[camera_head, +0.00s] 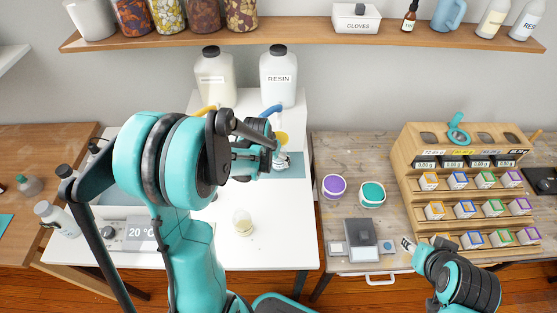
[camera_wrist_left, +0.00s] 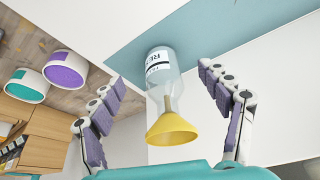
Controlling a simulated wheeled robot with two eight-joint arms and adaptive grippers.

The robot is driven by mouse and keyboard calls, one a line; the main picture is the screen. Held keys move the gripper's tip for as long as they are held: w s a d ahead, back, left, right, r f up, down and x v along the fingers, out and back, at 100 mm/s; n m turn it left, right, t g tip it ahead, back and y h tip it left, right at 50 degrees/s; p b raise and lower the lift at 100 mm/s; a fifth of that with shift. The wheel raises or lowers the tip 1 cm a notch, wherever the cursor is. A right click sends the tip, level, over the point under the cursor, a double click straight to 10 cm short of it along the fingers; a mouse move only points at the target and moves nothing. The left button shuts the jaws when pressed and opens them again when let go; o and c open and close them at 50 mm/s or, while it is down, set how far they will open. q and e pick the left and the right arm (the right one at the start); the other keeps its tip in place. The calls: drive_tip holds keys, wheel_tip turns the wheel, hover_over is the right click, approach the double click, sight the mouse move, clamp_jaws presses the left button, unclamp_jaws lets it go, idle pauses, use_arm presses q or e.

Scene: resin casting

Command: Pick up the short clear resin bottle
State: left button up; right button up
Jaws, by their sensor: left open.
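A short clear bottle (camera_wrist_left: 160,67) with a white label starting "RE" stands on a teal mat (camera_wrist_left: 218,30). A yellow funnel (camera_wrist_left: 172,130) appears to sit in its neck. In the head view the funnel (camera_head: 281,138) shows above my left gripper (camera_head: 282,160), whose fingers partly hide the bottle there. My left gripper is open; in the left wrist view its two fingers (camera_wrist_left: 162,78) stand on either side of the bottle with visible gaps. My right gripper (camera_head: 407,244) is small at the lower right, apart from the bottle; its jaw state is unclear.
Two large jugs, one marked RESIN (camera_head: 278,78), stand behind on a raised white block. A small cream-coloured container (camera_head: 242,222) stands on the white table (camera_head: 285,240). Purple (camera_head: 333,186) and teal (camera_head: 372,194) tubs and a scale (camera_head: 361,235) are on the wooden table.

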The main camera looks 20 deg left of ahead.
use_arm(q)
drive_tip(key=w, duration=0.3)
drive_tip(key=shift+w+a, duration=0.1)
drive_tip(key=shift+w, duration=0.05)
drive_tip(key=b+x, duration=0.1)
drive_tip(key=x, duration=0.1)
drive_tip(key=b+x, duration=0.1)
drive_tip(key=x, duration=0.2)
drive_tip(key=shift+w, duration=0.25)
drive_tip(key=c, duration=1.5)
drive_tip(key=shift+r, duration=0.1)
